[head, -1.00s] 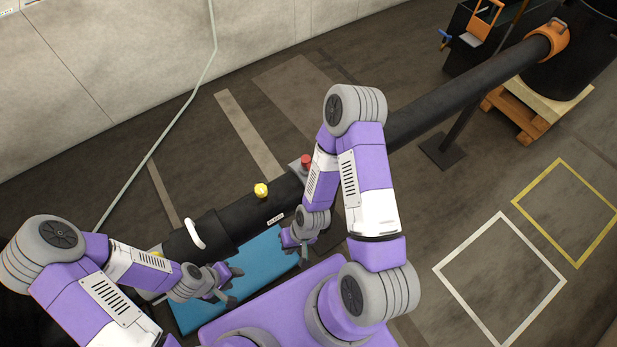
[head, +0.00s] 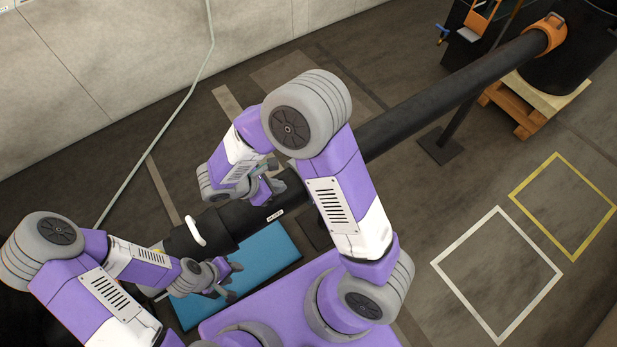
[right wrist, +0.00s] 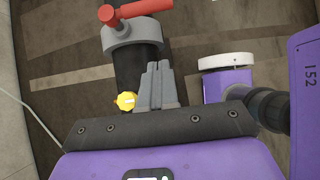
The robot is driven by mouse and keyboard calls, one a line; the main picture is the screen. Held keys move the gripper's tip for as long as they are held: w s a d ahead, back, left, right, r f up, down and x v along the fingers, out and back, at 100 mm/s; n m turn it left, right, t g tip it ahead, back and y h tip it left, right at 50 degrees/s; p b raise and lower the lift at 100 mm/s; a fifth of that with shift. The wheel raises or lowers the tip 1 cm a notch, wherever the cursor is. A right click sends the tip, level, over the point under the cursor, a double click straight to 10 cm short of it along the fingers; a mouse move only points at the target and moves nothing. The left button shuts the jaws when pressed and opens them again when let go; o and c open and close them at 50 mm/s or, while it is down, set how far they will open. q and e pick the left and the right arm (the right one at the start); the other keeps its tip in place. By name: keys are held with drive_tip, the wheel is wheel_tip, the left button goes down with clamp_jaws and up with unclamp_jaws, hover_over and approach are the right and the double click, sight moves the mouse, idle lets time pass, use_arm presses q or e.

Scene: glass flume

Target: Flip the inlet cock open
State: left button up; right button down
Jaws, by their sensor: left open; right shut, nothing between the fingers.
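A red lever handle (right wrist: 125,12) sits on a grey collar (right wrist: 132,36) around the black pipe (right wrist: 130,68) in the right wrist view. It looks like the inlet cock, though I read no name on it; my right arm hides it in the head view. My right gripper (right wrist: 160,70) is shut and empty, above the pipe and short of the red handle. It also shows over the pipe in the head view (head: 272,174). A yellow knob (right wrist: 126,101) is just left of its fingers. My left gripper (head: 230,281) is open and empty over the blue mat (head: 266,250).
The pipe (head: 440,95) runs up right to an orange clamp (head: 545,35) on a black vessel. A white handle (head: 196,232) stands on the near pipe. A pale hose (head: 180,115) crosses the left. Floor at right, with white and yellow outlines, is clear.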

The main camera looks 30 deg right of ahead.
drive_tip(key=shift+w+r, duration=0.2)
drive_tip(key=shift+r, duration=0.2)
drive_tip(key=shift+d+f, duration=0.1)
drive_tip(key=d+r+b+x, duration=0.1)
drive_tip(key=d+x, duration=0.1)
drive_tip(key=x, duration=1.1)
drive_tip(key=shift+w+r, duration=0.2)
drive_tip(key=shift+r, duration=0.2)
drive_tip(key=shift+d, duration=0.1)
